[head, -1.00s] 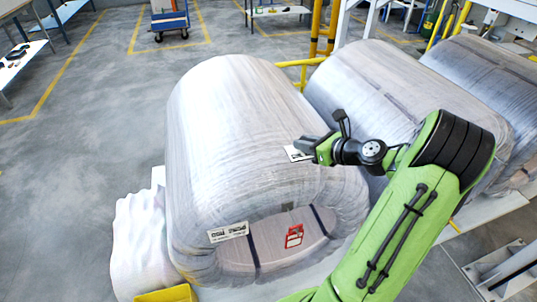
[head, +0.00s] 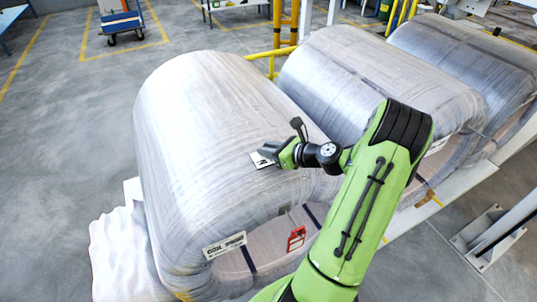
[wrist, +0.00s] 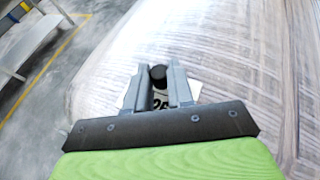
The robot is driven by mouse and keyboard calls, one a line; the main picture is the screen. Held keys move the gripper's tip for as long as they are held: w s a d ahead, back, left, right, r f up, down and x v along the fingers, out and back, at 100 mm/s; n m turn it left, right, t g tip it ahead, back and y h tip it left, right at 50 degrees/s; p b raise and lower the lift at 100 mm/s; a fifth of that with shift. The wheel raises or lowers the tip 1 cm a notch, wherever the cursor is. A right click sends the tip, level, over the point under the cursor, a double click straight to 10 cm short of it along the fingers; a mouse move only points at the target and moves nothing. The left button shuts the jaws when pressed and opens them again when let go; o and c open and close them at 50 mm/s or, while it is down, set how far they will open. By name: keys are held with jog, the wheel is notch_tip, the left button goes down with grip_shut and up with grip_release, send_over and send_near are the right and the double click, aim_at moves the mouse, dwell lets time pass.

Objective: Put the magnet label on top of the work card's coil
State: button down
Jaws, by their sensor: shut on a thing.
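The magnet label (head: 262,160) is a small white plate with black print. My gripper (head: 274,157) is shut on it just over the top of the nearest wrapped coil (head: 195,115); I cannot tell whether the label touches the wrap. In the wrist view, my gripper (wrist: 160,80) has its two fingers around a black round knob (wrist: 158,76). The white label (wrist: 195,89) shows partly behind the fingers. A white plate with black lettering (head: 225,246) is on this coil's front edge. A red-framed card (head: 296,239) is at its end face. Which of these is the work card is unclear.
More wrapped coils (head: 355,75) (head: 445,55) stand to the right, behind my green arm. A yellow rail (head: 270,52) stands behind the coils. Loose white wrap (head: 118,255) lies at the lower left. A blue cart (head: 121,25) stands on open floor.

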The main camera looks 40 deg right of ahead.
jog(key=shift+f, duration=0.45)
jog(key=c, duration=1)
grip_release()
